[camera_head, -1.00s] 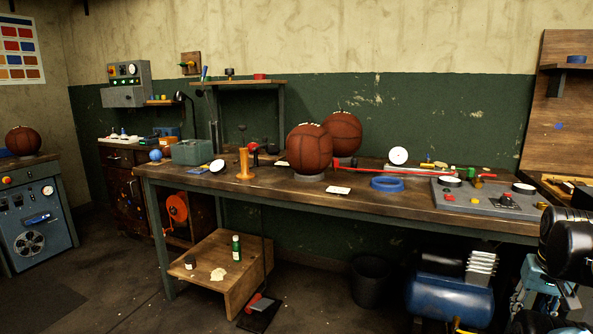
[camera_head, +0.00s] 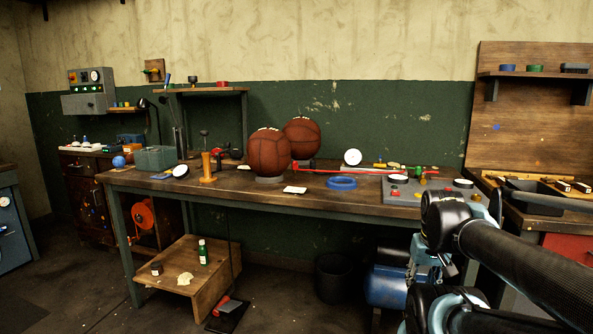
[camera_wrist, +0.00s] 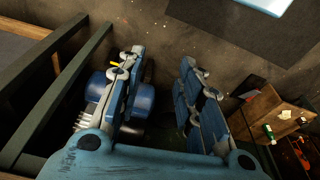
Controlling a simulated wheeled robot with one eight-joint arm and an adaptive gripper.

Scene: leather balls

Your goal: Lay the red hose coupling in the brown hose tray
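I cannot pick out the red hose coupling for certain. Small red pieces show in the head view: a red ring (camera_head: 222,84) on the small raised shelf and a red part (camera_head: 236,154) at the back of the workbench (camera_head: 230,188), partly behind a brown leather ball. No brown hose tray can be told apart in these views. My gripper (camera_wrist: 162,62) shows in the wrist view with its two blue fingers spread apart and nothing between them. It is over the floor, low near the bench frame and apart from the benchtop.
Two leather balls (camera_head: 268,154), a blue ring (camera_head: 342,183) and a grey panel (camera_head: 415,194) are on the bench. A blue compressor (camera_head: 387,287) and a black bin (camera_head: 334,277) stand below. A low wooden shelf (camera_head: 190,280) holds a green bottle (camera_head: 203,252).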

